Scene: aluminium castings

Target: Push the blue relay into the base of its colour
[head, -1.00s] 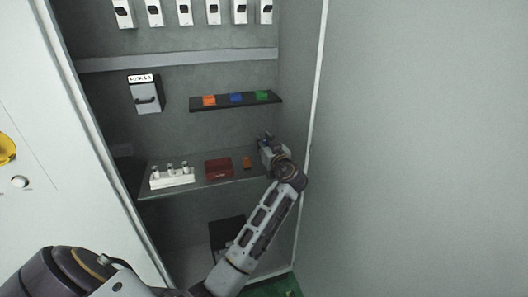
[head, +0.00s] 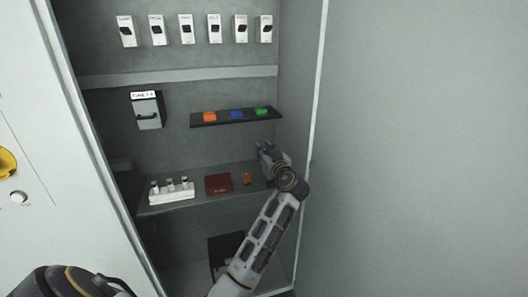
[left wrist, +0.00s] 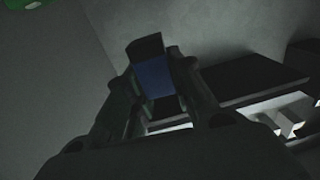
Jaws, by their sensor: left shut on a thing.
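My left gripper (head: 264,151) is inside the cabinet, above the right end of the lower shelf. In the left wrist view its fingers (left wrist: 155,95) are shut on the blue relay (left wrist: 153,76), a block with a dark end that points away from the gripper. The relay is too small to make out clearly in the head view. The blue base (head: 236,115) sits in the middle of the black upper shelf, between an orange base (head: 209,117) and a green base (head: 261,112). The gripper is below and right of the blue base, apart from it. My right gripper is not in view.
The lower shelf (head: 205,199) holds a white rack (head: 172,193), a dark red box (head: 218,184) and a small orange block (head: 247,178). A grey box with a handle (head: 147,112) hangs left of the upper shelf. The cabinet's right wall is close to my gripper.

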